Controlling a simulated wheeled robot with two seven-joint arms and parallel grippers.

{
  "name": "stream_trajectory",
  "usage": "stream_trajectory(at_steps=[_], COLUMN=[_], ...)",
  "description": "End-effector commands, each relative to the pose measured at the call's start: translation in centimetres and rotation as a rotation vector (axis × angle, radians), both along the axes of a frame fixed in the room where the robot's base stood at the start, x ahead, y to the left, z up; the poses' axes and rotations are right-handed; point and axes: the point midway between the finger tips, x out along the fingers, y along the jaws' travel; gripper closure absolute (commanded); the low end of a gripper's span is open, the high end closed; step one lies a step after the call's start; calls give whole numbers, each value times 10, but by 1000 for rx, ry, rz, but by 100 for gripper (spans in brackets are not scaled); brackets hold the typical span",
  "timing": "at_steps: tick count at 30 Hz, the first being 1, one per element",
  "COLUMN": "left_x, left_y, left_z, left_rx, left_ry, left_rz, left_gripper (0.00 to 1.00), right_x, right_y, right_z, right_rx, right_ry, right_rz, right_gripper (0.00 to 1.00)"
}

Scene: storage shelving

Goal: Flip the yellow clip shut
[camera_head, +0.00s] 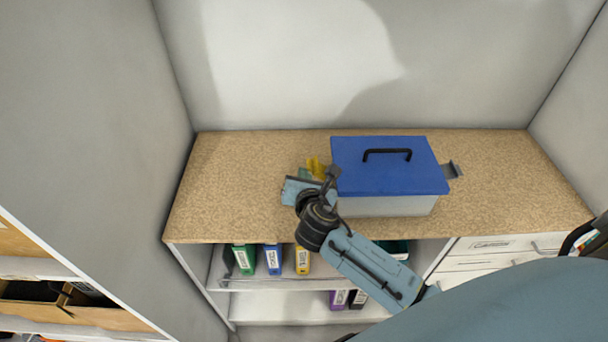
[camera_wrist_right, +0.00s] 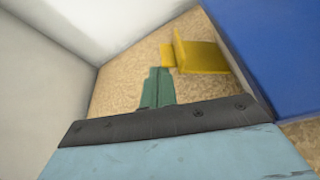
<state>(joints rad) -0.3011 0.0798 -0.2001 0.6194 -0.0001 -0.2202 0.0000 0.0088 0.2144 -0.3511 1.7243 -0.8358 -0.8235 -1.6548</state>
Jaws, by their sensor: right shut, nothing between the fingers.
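A box with a blue lid (camera_head: 385,178) and a pale body (camera_head: 385,207) stands on the speckled countertop; its lid is down. The yellow clip (camera_head: 316,167) sticks out from the box's left side. In the right wrist view the yellow clip (camera_wrist_right: 203,55) juts outward from beside the blue lid (camera_wrist_right: 270,50), with a small tab at its end. My right gripper (camera_head: 304,173), with green fingers, is shut and empty just left of the clip. In the wrist view its fingertips (camera_wrist_right: 160,78) are close beside the tab; I cannot tell whether they touch. My left gripper is not in view.
A dark clip (camera_head: 453,170) sticks out on the box's right side. A black handle (camera_head: 387,153) tops the lid. Walls close in behind and at both sides. The countertop (camera_head: 230,185) is clear at left and right. Binders (camera_head: 273,259) stand on the shelf below.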

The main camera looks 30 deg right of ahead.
Motion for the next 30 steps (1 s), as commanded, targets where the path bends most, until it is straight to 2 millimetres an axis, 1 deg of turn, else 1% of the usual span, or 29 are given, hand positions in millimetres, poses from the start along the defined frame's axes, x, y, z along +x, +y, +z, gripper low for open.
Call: stream_trajectory(at_steps=[5,8,12,13,15,21,25,30], left_x=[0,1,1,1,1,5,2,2], left_y=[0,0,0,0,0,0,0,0], left_z=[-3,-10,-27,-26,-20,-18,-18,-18], left_rx=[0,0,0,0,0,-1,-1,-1], left_ry=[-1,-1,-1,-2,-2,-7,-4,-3], left_rz=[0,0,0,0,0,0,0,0], left_gripper=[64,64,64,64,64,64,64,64], right_x=[1,2,7,2,-16,-56,-74,-86], right_y=[2,7,20,22,25,36,41,44], right_z=[-4,-14,-38,-37,-27,-15,-10,-6], right_rx=[0,0,1,1,0,1,0,1], right_ry=[0,1,1,1,1,2,1,1], right_rz=[0,-1,-4,-4,-4,-4,-4,-5], right_gripper=[100,100,100,100,100,100,100,100])
